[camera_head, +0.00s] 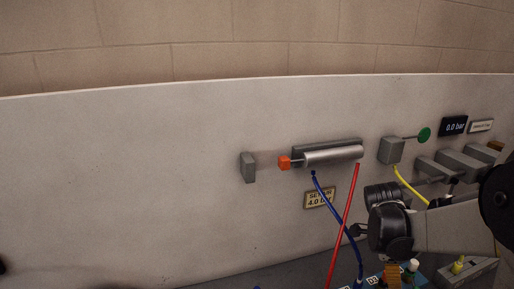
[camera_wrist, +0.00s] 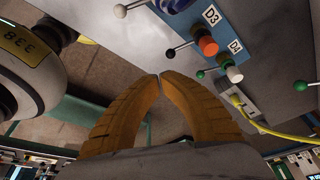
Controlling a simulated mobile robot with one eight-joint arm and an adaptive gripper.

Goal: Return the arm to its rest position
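My gripper (camera_wrist: 160,77) shows in the wrist view as two curved orange-brown fingers. Their tips meet, and nothing shows between them. The fingertips look apart from both ports. In the head view, part of my dark and grey arm (camera_head: 390,228) reaches in from the right edge, low in front of the panel wall. I cannot make out the fingertips clearly there.
A silver cylinder (camera_head: 333,156) is on the pale wall panel (camera_head: 130,180). A blue hose (camera_head: 333,208) and a red hose (camera_head: 346,220) hang near my arm. A yellow hose (camera_head: 408,187) runs behind it. The wall's left side is clear.

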